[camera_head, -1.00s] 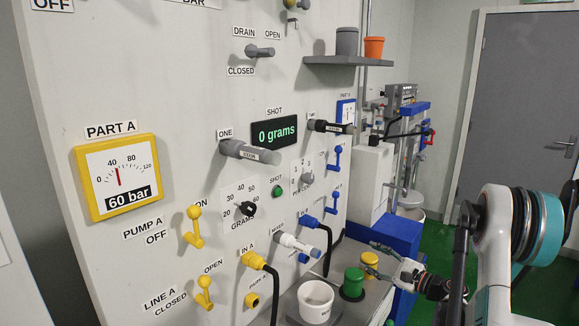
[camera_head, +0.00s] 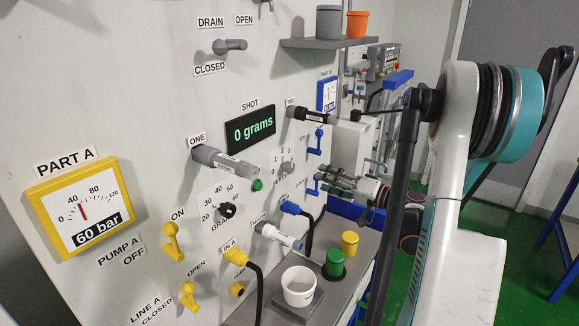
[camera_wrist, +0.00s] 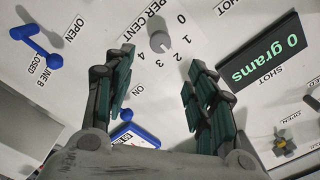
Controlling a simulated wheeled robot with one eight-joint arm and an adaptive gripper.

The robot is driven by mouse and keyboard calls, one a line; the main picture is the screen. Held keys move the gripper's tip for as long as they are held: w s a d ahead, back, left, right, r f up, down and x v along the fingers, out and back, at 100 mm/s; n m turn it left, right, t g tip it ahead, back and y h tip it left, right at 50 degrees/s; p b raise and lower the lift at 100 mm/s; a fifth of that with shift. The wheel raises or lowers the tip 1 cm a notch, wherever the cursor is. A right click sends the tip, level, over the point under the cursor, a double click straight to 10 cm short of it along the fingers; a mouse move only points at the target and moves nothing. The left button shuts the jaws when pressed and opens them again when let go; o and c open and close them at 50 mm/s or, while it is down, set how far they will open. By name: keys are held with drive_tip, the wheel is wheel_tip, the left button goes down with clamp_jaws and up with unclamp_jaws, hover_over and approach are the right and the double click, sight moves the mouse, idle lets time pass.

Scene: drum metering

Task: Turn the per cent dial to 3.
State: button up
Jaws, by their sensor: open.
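The per cent dial (camera_head: 287,168) is a small grey knob on the white panel, right of the green button. In the wrist view the dial (camera_wrist: 159,40) sits near the top centre, with the numbers 0 to 4 around it and "PER CENT" printed beside it. I cannot tell for sure which number its mark points to. My gripper (camera_head: 326,176) is in front of the panel, just right of the dial. In the wrist view its fingers (camera_wrist: 160,70) are open and empty, apart from the dial, with the dial between and beyond their tips.
The shot display (camera_head: 249,129) reads 0 grams. Below stand a white cup (camera_head: 299,288), a green container (camera_head: 334,264) and a yellow one (camera_head: 350,243).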

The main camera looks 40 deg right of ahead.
sight(292, 168)
drive_tip(key=x, duration=1.2)
drive_tip(key=shift+w+a, duration=0.1)
drive_tip(key=shift+b, duration=0.3)
drive_tip(key=c, duration=1.1)
